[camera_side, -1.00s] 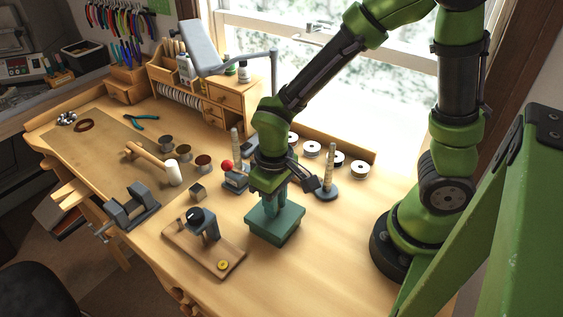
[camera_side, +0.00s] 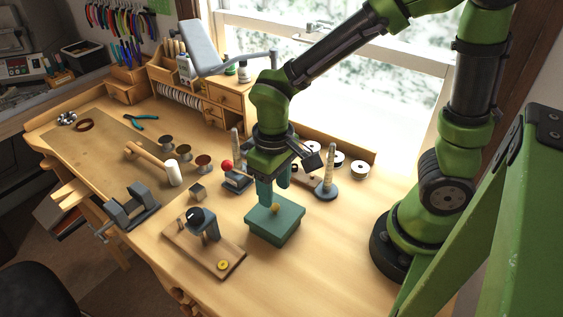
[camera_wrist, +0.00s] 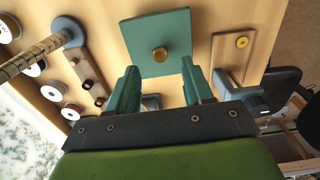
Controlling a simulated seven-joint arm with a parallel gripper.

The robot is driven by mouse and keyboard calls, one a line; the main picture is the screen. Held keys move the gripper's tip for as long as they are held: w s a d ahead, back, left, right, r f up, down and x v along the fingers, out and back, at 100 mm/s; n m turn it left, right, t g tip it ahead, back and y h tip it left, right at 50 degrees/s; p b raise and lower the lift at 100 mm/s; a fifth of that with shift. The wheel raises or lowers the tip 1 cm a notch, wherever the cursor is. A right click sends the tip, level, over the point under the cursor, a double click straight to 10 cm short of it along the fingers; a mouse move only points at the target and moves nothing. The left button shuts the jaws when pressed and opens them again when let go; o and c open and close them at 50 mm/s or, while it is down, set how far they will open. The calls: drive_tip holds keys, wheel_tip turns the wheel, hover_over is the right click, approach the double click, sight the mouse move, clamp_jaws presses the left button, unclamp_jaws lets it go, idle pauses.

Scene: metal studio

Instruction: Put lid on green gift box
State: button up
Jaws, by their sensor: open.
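The green gift box (camera_side: 270,232) stands on the bench top in front of my arm. Its green lid (camera_side: 288,217) with a gold knob (camera_side: 275,209) sits on top of it and appears level. In the wrist view the lid (camera_wrist: 140,30) shows as a green square with the round gold knob (camera_wrist: 160,54). My gripper (camera_side: 273,193) is above the lid, apart from the knob. In the wrist view its two green fingers (camera_wrist: 158,78) are spread wide with nothing between them.
A wooden board with a dark clamp-like tool (camera_side: 210,228) stands just left of the box. A ring mandrel on a round base (camera_side: 327,188) and a red-ball tool (camera_side: 229,167) stand behind. Bench space in front of the box is clear.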

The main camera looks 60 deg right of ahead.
wheel_tip(320, 180, up, 12)
drive_tip(key=shift+r, duration=0.2)
drive_tip(key=shift+w, duration=0.1)
drive_tip(key=s+d+r+m+t+y, duration=0.1)
drive_tip(key=s+d+m+t+y, duration=0.1)
drive_tip(key=s+d+m+t, duration=0.2)
drive_tip(key=d+t, duration=0.3)
drive_tip(key=shift+d+r, duration=0.2)
drive_tip(key=shift+r, duration=0.1)
idle(1.0)
